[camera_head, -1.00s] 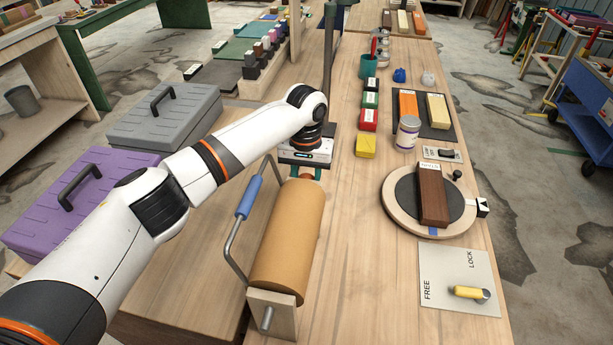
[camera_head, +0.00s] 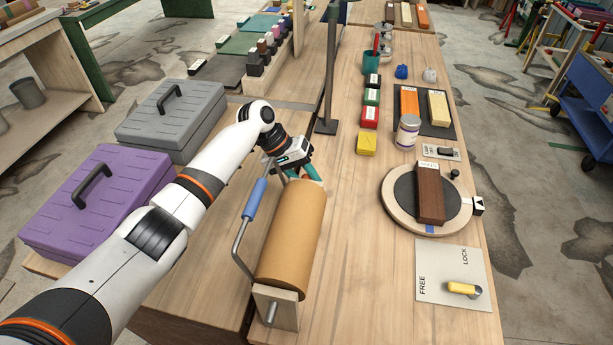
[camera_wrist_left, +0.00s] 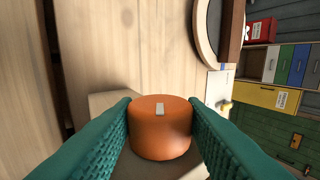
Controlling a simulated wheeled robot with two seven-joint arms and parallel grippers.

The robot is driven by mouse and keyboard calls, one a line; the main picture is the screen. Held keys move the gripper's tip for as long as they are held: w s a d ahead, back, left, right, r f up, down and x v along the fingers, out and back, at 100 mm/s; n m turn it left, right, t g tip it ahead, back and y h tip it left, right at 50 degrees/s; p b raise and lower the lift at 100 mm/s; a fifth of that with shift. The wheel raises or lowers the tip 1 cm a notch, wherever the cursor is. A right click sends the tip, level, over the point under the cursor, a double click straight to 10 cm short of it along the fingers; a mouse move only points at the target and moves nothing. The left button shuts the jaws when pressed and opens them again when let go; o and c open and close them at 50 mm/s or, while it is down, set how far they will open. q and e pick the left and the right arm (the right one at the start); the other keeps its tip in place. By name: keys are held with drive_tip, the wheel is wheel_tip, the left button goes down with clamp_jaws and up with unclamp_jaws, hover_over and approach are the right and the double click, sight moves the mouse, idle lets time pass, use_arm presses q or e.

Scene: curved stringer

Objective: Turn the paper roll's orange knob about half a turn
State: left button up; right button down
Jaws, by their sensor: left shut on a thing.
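The paper roll (camera_head: 292,238) is a brown cylinder lying on a wooden stand on the bench. A metal bar with a blue handle (camera_head: 255,199) runs along its left side. A pale mark shows on the knob's top edge. My right gripper is not in view.
Right of the roll are a round turntable (camera_head: 393,212) bearing a dark block (camera_head: 430,195), and a FREE/LOCK plate (camera_head: 447,262) with a yellow lever. A dark post (camera_head: 328,75) stands beyond the roll. Purple (camera_head: 97,205) and grey (camera_head: 172,115) toolboxes sit left.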

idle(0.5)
use_arm(q)
drive_tip(key=o, duration=1)
drive_tip(key=shift+a+h, duration=0.1)
drive_tip(key=shift+h, duration=0.2)
drive_tip(key=b+v, duration=0.3)
drive_tip(key=v, duration=0.9)
drive_tip(key=shift+w, duration=0.1)
